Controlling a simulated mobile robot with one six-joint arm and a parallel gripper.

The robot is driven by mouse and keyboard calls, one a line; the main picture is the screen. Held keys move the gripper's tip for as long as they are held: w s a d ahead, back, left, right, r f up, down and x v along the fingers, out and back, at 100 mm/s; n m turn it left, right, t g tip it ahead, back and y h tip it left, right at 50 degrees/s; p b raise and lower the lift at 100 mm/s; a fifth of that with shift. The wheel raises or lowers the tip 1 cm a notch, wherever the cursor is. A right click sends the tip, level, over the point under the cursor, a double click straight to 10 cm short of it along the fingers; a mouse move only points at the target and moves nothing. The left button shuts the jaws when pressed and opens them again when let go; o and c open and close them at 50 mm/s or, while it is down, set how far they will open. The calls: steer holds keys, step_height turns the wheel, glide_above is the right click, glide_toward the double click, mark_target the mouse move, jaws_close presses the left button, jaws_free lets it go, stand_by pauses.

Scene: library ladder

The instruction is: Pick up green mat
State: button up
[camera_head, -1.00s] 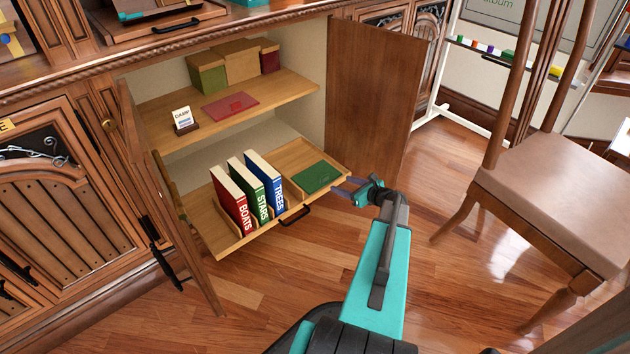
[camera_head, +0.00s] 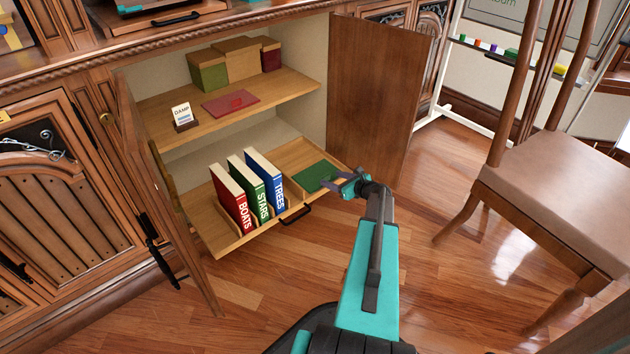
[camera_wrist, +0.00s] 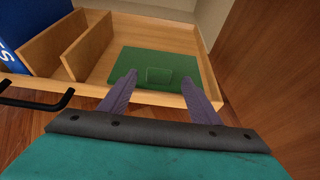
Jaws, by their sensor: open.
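The green mat (camera_head: 314,176) lies flat in the right compartment of the pulled-out wooden tray (camera_head: 238,243) on the cabinet's lower level. In the wrist view the mat (camera_wrist: 152,60) lies ahead, with a small rectangular outline near its middle. My gripper (camera_head: 342,184) is at the tray's right front, by the mat's near right edge. In the wrist view my gripper (camera_wrist: 160,92) is open, its two purple fingers pointing at the mat with nothing between them. The fingertips appear over the tray's front edge; I cannot tell whether they touch the mat.
Books marked BOATS (camera_head: 230,198), STARS (camera_head: 250,190) and TREES (camera_head: 267,181) stand in slots left of the mat. A black handle (camera_head: 295,214) sticks out from the tray's front. The open cabinet door (camera_head: 376,95) stands close on the right. A chair (camera_head: 560,190) is farther right.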

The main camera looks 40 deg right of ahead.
mark_target(327, 177)
steer(key=shift+w, duration=0.15)
steer(key=shift+b+x, duration=1.5)
steer(key=shift+x, duration=1.05)
steer(key=shift+a+r, duration=0.1)
steer(key=shift+r, duration=0.05)
steer(key=shift+c, duration=0.3)
steer(key=c, duration=1.1)
